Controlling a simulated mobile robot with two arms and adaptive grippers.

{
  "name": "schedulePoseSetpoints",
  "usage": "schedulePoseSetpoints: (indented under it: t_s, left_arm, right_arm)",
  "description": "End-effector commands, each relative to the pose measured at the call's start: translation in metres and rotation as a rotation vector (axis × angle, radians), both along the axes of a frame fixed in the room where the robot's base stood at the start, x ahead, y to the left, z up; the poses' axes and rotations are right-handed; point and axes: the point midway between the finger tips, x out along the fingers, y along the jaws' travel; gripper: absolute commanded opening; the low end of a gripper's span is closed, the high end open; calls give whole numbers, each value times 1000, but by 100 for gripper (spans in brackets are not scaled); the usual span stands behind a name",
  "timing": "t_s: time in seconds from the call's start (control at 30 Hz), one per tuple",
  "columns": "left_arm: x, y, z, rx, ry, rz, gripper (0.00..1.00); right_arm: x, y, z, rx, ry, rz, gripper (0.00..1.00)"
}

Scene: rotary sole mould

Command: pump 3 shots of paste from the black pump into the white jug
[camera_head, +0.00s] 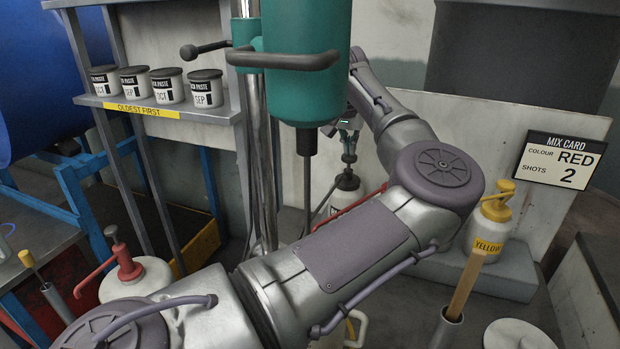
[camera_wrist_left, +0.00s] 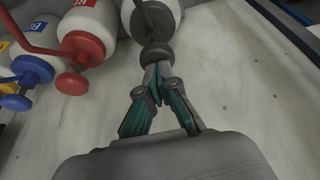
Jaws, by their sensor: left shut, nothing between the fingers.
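The black pump is a white bottle (camera_head: 346,187) with a dark head and collar, upright at the centre back. In the left wrist view its round dark head (camera_wrist_left: 157,53) is just beyond my fingertips. My left gripper (camera_head: 348,140) has teal fingers and is shut and empty, right above the pump head. In the left wrist view the shut fingertips (camera_wrist_left: 158,76) are at the head; I cannot tell whether they touch it. A white handle, apparently of the white jug (camera_head: 361,328), shows below my left arm, which hides the rest. My right gripper is not in view.
Neighbouring bottles have a red pump (camera_wrist_left: 82,48) and a blue pump (camera_wrist_left: 32,70). A yellow-pump bottle (camera_head: 488,235) stands right, below a mix card (camera_head: 562,161) reading RED, 2. A teal mixer (camera_head: 305,60) hangs near my arm. Paste pots line a left shelf (camera_head: 160,108).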

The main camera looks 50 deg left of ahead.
Motion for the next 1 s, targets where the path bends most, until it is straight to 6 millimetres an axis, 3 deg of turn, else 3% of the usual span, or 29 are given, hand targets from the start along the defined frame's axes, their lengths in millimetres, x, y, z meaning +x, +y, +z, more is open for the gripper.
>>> schedulePoseSetpoints:
  t_s: [0.5, 1.0]
  left_arm:
    - [0, -1, -22, -3, 4, 0, 0]
    - [-1, -1, -10, -5, 5, -1, 0]
  right_arm:
    - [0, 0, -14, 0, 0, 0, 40]
    - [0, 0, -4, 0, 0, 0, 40]
